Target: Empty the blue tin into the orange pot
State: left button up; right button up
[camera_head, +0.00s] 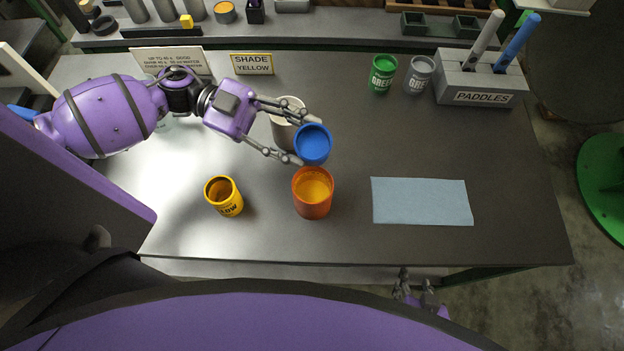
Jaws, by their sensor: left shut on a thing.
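The blue tin (313,147) is held by my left gripper (297,138), whose fingers are shut around it. The tin is above and just behind the orange pot (312,204), with its blue face toward the camera; whether anything is left inside cannot be told. The orange pot stands upright on the table with orange-yellow content inside. My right gripper (420,292) is low at the front, below the table's front edge, partly hidden by my body; its finger state is unclear.
A yellow tin (224,197) stands left of the pot. A grey-white container (287,118) is behind the blue tin. A light blue cloth (421,202) lies right. Green (383,75) and grey (419,75) tins and a paddle holder (481,82) stand at the back. A "SHADE YELLOW" sign (252,64) stands behind.

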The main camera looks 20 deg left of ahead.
pick_arm(q)
jog(key=shift+d+r, duration=0.1)
jog(key=shift+r, duration=0.1)
pick_arm(e)
jog(key=shift+s+d, duration=0.1)
jog(key=shift+s, duration=0.1)
pick_arm(q)
jog(key=shift+m, duration=0.3)
pick_arm(e)
jog(key=shift+r, duration=0.1)
pick_arm(q)
jog(key=shift+w+r, duration=0.1)
jog(key=shift+r, duration=0.1)
pick_arm(e)
jog(key=shift+w+a+r, duration=0.25)
jog(key=shift+w+r, duration=0.05)
jog(key=shift+w, duration=0.3)
pick_arm(q)
jog(key=shift+r+m+y+p, duration=0.1)
jog(key=shift+m+y+p, duration=0.2)
jog(key=shift+m, duration=0.1)
pick_arm(e)
jog(key=shift+w+a, duration=0.1)
pick_arm(q)
jog(key=shift+t, duration=0.3)
jog(key=shift+f, duration=0.2)
pick_arm(e)
jog(key=shift+s+f, duration=0.2)
jog(key=shift+s, duration=0.35)
